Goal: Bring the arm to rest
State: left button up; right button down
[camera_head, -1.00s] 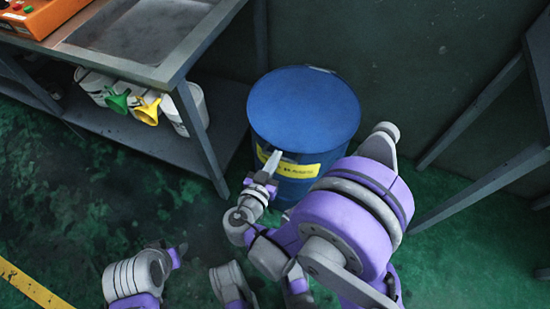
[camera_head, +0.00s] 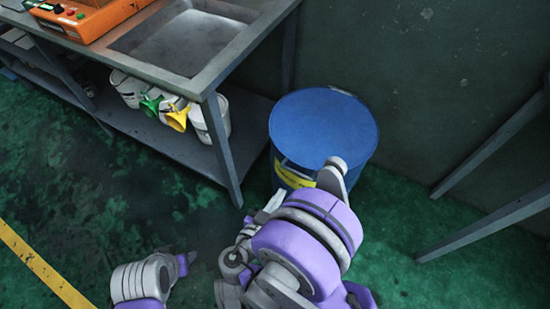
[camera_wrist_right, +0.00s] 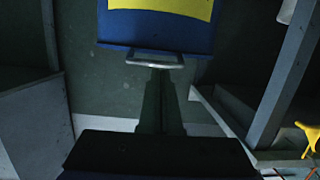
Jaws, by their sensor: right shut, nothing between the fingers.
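My right gripper (camera_head: 272,204) is shut and empty, low in front of a blue drum (camera_head: 322,122) in the head view. My own purple and grey right arm partly covers the gripper and the lower right of the drum. In the right wrist view the shut fingers (camera_wrist_right: 155,62) appear just below the drum's yellow label (camera_wrist_right: 165,8); I cannot tell the gap to the drum. My left arm shows at the lower left of the head view, with what looks like its gripper (camera_head: 187,260) at the end; its jaws are too small to read.
A metal bench (camera_head: 225,60) with a sunken tray and an orange box (camera_head: 95,15) stands at the left. Table legs (camera_head: 490,148) stand at the right. The green floor at left is clear.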

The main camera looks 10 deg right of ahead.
jog(key=s+d+n+g+y, duration=0.35)
jog(key=d+g, duration=0.25)
jog(key=d, duration=0.3)
jog(key=s+r+n+g+y, duration=0.1)
jog(key=s+r+n+y, duration=0.4)
jog(key=s, duration=0.4)
pick_arm(q)
notch_tip(320, 180, up, 26)
jog(key=w+t+p, duration=0.1)
jog(key=p, duration=2.1)
jog(key=shift+w+f, duration=0.15)
jog(key=shift+f, duration=0.1)
pick_arm(e)
notch_tip(320, 180, up, 25)
jog(key=w+y, duration=0.1)
jog(key=shift+w+f+m+t, duration=0.2)
jog(key=shift+w+m+t, duration=0.1)
jog(key=shift+m, duration=0.15)
jog(key=shift+s, duration=0.1)
